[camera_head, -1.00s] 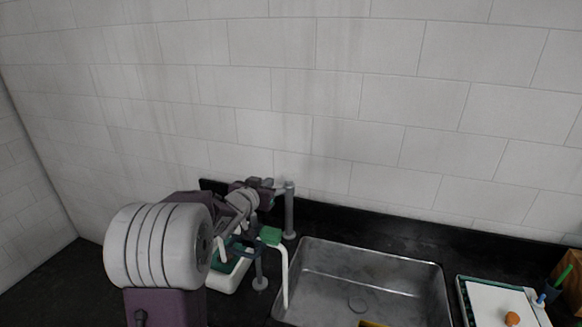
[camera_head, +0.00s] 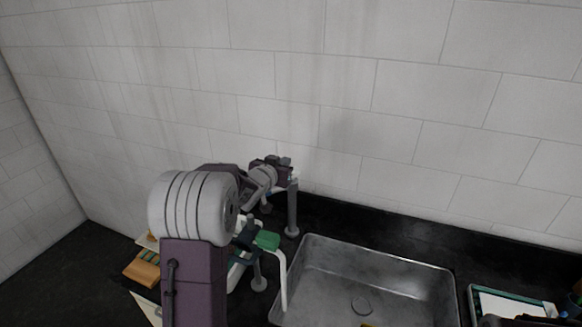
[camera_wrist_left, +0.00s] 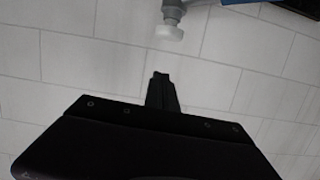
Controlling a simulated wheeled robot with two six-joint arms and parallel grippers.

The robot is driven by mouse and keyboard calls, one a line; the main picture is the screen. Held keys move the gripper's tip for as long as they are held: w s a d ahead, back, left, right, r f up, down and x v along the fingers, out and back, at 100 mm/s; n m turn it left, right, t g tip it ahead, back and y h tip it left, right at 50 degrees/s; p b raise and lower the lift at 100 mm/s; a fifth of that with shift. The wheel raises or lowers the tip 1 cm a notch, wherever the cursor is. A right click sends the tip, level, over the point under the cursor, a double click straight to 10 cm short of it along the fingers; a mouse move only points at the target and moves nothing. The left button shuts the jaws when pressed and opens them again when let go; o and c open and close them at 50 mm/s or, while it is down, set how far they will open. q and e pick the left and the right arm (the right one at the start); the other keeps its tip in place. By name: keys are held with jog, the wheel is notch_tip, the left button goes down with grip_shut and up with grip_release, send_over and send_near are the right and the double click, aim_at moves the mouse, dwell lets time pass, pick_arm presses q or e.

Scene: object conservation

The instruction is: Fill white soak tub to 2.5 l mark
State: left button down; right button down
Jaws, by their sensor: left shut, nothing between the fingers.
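My left gripper (camera_head: 287,173) is shut and empty in the head view, by the top of a grey post (camera_head: 292,210) behind the sink. In the left wrist view its closed fingers (camera_wrist_left: 162,82) point at a white round knob (camera_wrist_left: 168,32) on a grey fitting, with a gap between. A dark shape at the bottom right is probably my right gripper, cut off.
The steel sink (camera_head: 400,285) looks empty, apart from a yellow thing at the bottom picture edge. A shorter grey post (camera_head: 258,278) stands left of it. A wooden block (camera_head: 143,272) lies at left, a white board (camera_head: 510,305) at right. The tiled wall is close behind.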

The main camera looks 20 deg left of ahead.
pick_arm(q)
jog(key=p+x, duration=0.1)
jog(key=x, duration=0.5)
jog(key=shift+w+p, duration=0.1)
jog(key=shift+p, duration=0.3)
notch_tip(320, 180, down, 3)
jog(key=shift+w+a+f, duration=0.1)
jog(key=shift+f, duration=0.55)
